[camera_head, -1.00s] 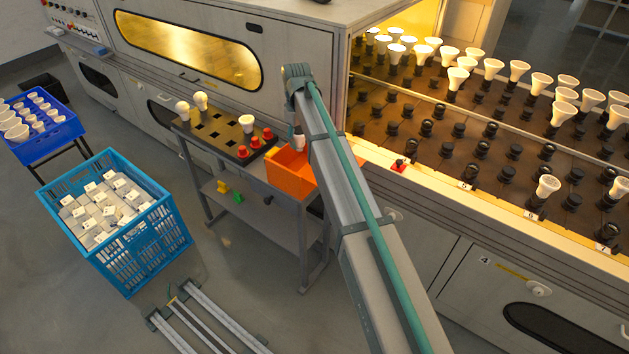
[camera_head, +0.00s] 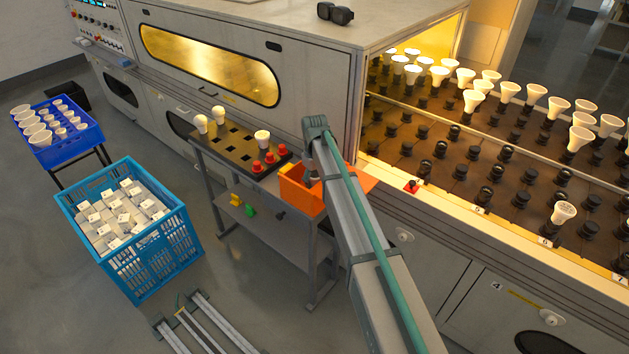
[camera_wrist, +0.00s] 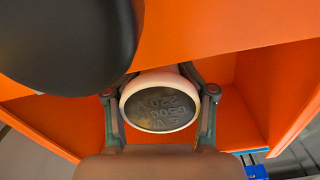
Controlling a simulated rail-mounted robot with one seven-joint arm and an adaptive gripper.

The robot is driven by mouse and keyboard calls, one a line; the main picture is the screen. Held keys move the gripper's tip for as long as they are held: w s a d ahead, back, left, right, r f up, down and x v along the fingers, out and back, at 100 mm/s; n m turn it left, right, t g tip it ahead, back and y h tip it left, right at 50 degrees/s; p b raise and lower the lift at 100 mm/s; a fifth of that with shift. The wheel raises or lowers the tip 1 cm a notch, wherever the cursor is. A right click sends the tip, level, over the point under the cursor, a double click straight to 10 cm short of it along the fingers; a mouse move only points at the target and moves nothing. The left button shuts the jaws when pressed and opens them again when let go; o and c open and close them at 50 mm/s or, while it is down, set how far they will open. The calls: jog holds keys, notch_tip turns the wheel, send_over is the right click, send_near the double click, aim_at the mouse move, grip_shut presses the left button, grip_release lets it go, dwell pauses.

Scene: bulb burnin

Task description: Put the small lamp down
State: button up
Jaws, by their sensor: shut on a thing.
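My gripper (camera_head: 311,180) is over the orange bin (camera_head: 301,198) at the end of the small table, its fingers partly hidden by the bin wall and my arm. In the wrist view, my gripper (camera_wrist: 160,94) is shut on the small lamp (camera_wrist: 160,103), one finger on each side. The lamp's round grey face with printed lettering points toward the camera, and its pale rim shows. Orange walls of the bin (camera_wrist: 240,60) surround it. I cannot tell whether the lamp touches the bin floor.
A black tray (camera_head: 228,150) on the table holds several lamps and red pieces. The oven rack (camera_head: 470,150) with lamps and black sockets is at the right. A blue crate (camera_head: 180,215) and a blue bin (camera_head: 75,135) stand left. A dark rounded shape (camera_wrist: 65,40) blocks the wrist view's upper left.

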jog(key=shift+f, duration=0.15)
jog(key=o, duration=1.3)
jog(key=shift+c, duration=0.2)
notch_tip(320, 180, up, 12)
jog(key=shift+r+b, duration=0.25)
jog(key=shift+b, duration=0.2)
